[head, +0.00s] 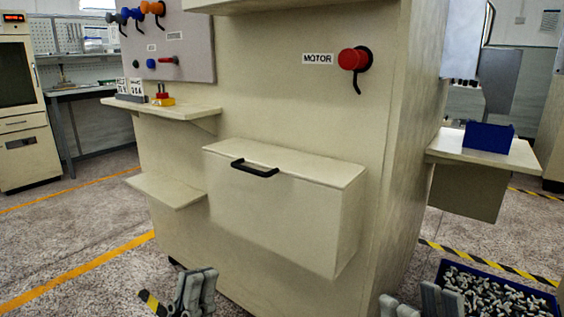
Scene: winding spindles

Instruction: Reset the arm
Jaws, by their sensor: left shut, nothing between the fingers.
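My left gripper (197,290) is at the bottom edge, left of centre, with its grey fingers together and nothing between them. My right gripper (418,301) is at the bottom edge, right of centre. Its grey fingers stand apart, and its lower part is cut off by the frame. I see nothing held in it. Both grippers are low in front of the beige machine cabinet (290,105), below its bin with a black handle (255,168). Most of both arms is out of view.
A blue crate of metal parts (492,270) stands right of my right gripper. A side shelf (470,157) holds a blue box (488,137). Left shelves (190,112) jut from the cabinet. A red MOTOR knob (353,59) is above. Open floor lies left.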

